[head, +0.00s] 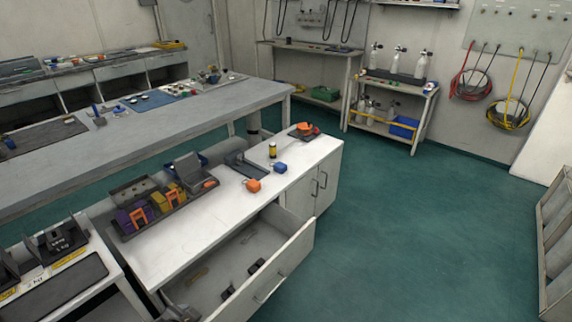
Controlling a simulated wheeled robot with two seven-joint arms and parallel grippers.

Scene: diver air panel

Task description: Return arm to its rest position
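Neither of my arms can be made out in the head view, and no gripper shows clearly. A dark grey shape (178,313) lies at the bottom edge, at the near end of the open drawer (283,275); I cannot tell what it is. The drawer is pulled out from the white-topped cabinet (225,205) and holds a few small dark items.
A long grey bench (130,140) stands behind. The green floor (400,230) at right is clear.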

